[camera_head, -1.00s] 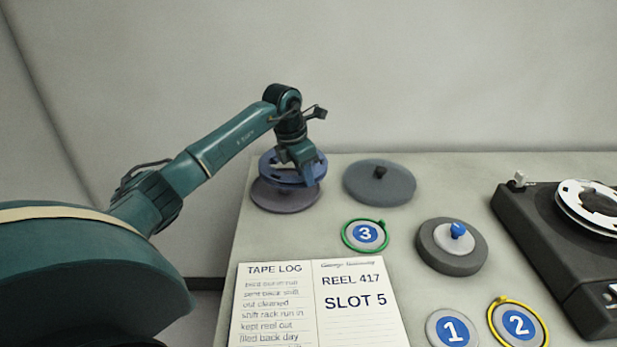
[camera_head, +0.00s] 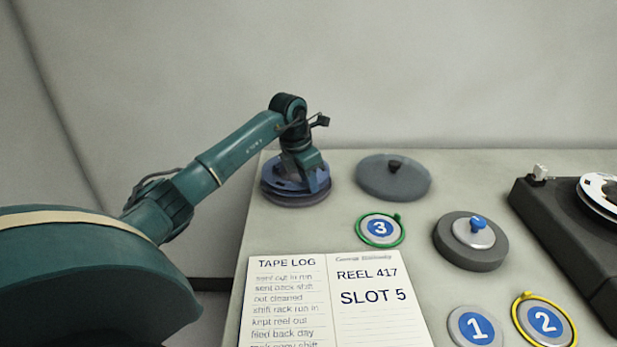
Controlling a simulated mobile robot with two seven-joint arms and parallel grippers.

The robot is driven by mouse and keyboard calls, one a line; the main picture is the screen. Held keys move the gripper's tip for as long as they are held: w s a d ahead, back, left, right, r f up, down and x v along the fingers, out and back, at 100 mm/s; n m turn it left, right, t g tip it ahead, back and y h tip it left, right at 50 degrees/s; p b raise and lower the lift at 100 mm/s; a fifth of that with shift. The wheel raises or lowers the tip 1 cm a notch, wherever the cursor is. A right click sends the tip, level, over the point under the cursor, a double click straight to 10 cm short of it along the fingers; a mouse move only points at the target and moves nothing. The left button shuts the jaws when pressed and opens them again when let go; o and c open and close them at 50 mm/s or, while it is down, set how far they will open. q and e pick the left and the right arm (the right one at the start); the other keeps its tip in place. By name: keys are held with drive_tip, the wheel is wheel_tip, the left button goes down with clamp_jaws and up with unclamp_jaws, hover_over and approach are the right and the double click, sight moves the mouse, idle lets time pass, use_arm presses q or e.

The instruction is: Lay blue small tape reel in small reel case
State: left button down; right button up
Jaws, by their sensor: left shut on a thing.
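My left gripper (camera_head: 309,182) points down at the back left of the table and is shut on the blue small tape reel (camera_head: 279,183). The reel is a flat blue disc, partly hidden by the gripper fingers. It is right over a round, dull purple-grey case (camera_head: 297,203), which looks like the small reel case. The reel is at or very near the case's rim; I cannot tell whether it rests inside. My right gripper is not in view.
A grey translucent round lid (camera_head: 372,180) with a dark knob lies right of the case. A green-ringed disc 3 (camera_head: 380,241), a dark round piece with blue knob (camera_head: 470,254), discs 1 and 2, an open tape log (camera_head: 285,262) and a black tape machine (camera_head: 560,225) fill the rest.

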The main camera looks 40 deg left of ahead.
use_arm(q)
drive_tip(key=shift+f, duration=0.1)
drive_tip(key=shift+p, duration=0.55)
idle(0.8)
drive_tip(key=shift+s+b+x, duration=0.25)
drive_tip(key=shift+b+x, duration=0.2)
drive_tip(key=shift+x, duration=0.65)
idle(1.4)
drive_tip(key=c, duration=1.1)
unclamp_jaws()
drive_tip(key=shift+f, duration=0.15)
drive_tip(key=shift+c, duration=0.3)
drive_tip(key=c, duration=0.3)
drive_tip(key=shift+a, duration=0.1)
